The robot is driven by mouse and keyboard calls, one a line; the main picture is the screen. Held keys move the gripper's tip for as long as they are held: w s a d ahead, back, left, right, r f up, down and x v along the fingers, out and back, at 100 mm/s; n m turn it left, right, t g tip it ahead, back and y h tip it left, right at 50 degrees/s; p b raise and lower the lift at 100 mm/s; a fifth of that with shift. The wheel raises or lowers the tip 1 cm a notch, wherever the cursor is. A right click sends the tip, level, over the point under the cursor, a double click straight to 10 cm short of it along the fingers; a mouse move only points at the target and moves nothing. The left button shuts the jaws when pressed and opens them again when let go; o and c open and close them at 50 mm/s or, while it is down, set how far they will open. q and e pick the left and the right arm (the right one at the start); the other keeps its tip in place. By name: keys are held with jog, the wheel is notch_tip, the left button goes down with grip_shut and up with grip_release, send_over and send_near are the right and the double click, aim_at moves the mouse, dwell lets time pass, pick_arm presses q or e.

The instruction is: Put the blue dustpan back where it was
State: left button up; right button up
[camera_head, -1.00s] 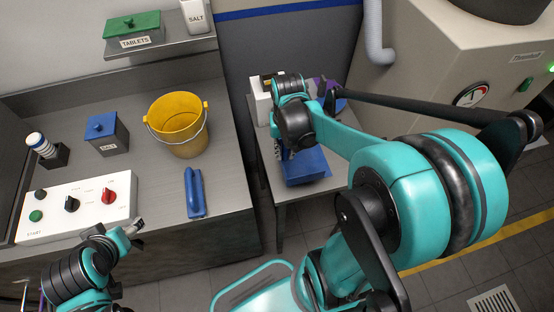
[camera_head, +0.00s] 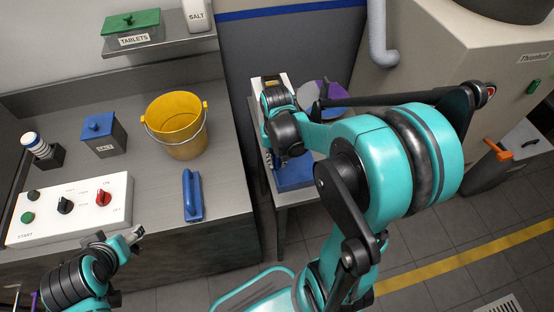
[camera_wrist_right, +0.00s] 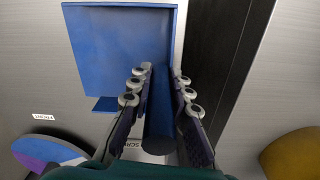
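The blue dustpan (camera_head: 293,178) is at the small side table (camera_head: 311,193), partly hidden by my right arm. In the right wrist view its flat pan (camera_wrist_right: 115,50) points away from the gripper. My right gripper (camera_wrist_right: 160,78) has a finger on each side of the dustpan's handle (camera_wrist_right: 159,115) and appears closed on it. I cannot tell whether the pan touches the table. My left gripper (camera_head: 136,236) is low in front of the counter, away from the dustpan; its finger opening is too small to read.
The counter (camera_head: 225,175) holds a yellow bucket (camera_head: 176,125), a blue long-handled object (camera_head: 192,195), a blue-lidded salt box (camera_head: 104,135) and a control box (camera_head: 85,205). A dark gap (camera_wrist_right: 235,80) separates counter and side table. A coloured disc (camera_wrist_right: 45,150) lies behind the gripper.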

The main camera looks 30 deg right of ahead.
jog(key=o, duration=0.4)
jog(key=shift+c, duration=0.2)
jog(key=shift+r, duration=0.15)
notch_tip(320, 180, up, 11)
jog(key=p, duration=0.4)
jog(key=shift+a+r+p, duration=0.1)
jog(key=shift+r+p, duration=0.25)
jog(key=shift+r, duration=0.15)
jog(key=s+a+r+n+t, duration=0.2)
jog(key=s+a+n+t, duration=0.3)
jog(key=a+t, duration=0.2)
jog(key=shift+s+a+r+n, duration=0.3)
jog(key=shift+a+r, duration=0.05)
jog(key=shift+a, duration=0.75)
